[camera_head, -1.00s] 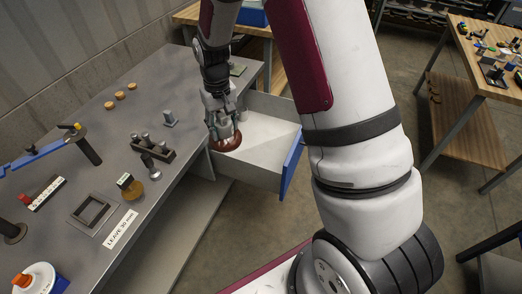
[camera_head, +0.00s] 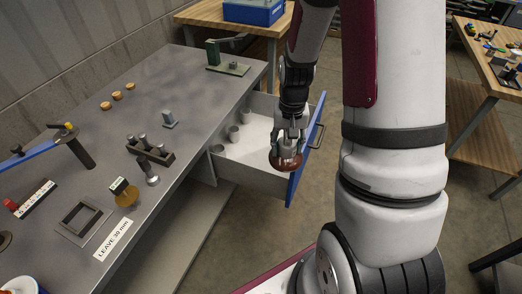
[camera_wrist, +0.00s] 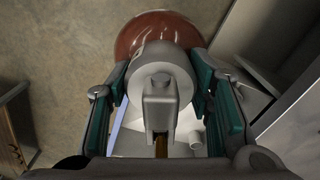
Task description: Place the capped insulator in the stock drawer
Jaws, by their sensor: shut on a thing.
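The capped insulator has a red-brown disc (camera_head: 286,161) and a grey metal cap. My gripper (camera_head: 288,144) is shut on the cap, with the disc hanging below. In the wrist view, the grey cap (camera_wrist: 160,68) sits between the two fingers and the brown disc (camera_wrist: 152,24) shows beyond it. The stock drawer (camera_head: 296,188) is pulled out from the bench, with a white inside and a blue front. In the head view the insulator overlaps the drawer's front end, close to the blue panel. Its exact height above the drawer floor cannot be told.
The grey bench (camera_head: 190,100) holds a dark rack (camera_head: 150,152), a square frame (camera_head: 83,217) and a green fixture (camera_head: 229,68). The drawer's middle floor is clear.

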